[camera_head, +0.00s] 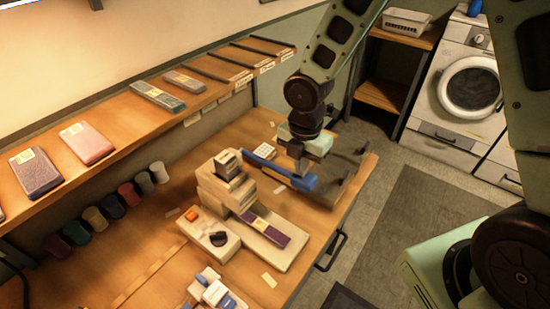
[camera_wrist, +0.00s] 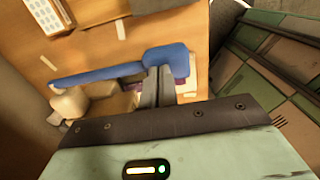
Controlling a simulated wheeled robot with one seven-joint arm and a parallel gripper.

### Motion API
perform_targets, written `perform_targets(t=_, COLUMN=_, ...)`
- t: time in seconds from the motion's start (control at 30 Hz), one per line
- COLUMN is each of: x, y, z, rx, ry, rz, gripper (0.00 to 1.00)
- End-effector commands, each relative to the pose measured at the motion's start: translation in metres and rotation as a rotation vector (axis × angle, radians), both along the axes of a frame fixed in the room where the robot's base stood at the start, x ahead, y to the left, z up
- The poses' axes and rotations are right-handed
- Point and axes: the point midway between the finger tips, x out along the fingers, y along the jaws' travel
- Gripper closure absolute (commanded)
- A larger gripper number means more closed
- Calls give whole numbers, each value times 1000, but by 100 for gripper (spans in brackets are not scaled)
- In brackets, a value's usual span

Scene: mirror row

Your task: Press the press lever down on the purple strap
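The press (camera_head: 215,188) is a beige block stack on a long base on the bench. The purple strap (camera_head: 267,232) lies flat on that base, and a purple piece also shows beneath the lever in the wrist view. The blue press lever (camera_head: 268,170) sticks out from the press top toward the right, above the base, ending in a thick handle; it also shows in the wrist view (camera_wrist: 100,74). My gripper (camera_wrist: 158,72) has its fingers together, with nothing seen between them, at the lever's handle end. I cannot tell whether the fingertips touch the handle.
A pale box with an orange button and black knob (camera_head: 209,236) stands beside the press. Several coloured spools (camera_head: 113,206) stand behind it, below a shelf of strap samples (camera_head: 85,142). The bench's right edge is close to my gripper. A washing machine (camera_head: 470,88) stands beyond.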

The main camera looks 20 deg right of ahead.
Motion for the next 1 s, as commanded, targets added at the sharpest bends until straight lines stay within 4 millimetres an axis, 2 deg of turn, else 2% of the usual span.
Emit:
perform_targets(t=0.73, x=0, y=0, z=-38, rx=0, ry=0, rz=0, gripper=100)
perform_targets(t=1.0, x=0, y=0, z=-35, rx=0, ry=0, rz=0, gripper=100)
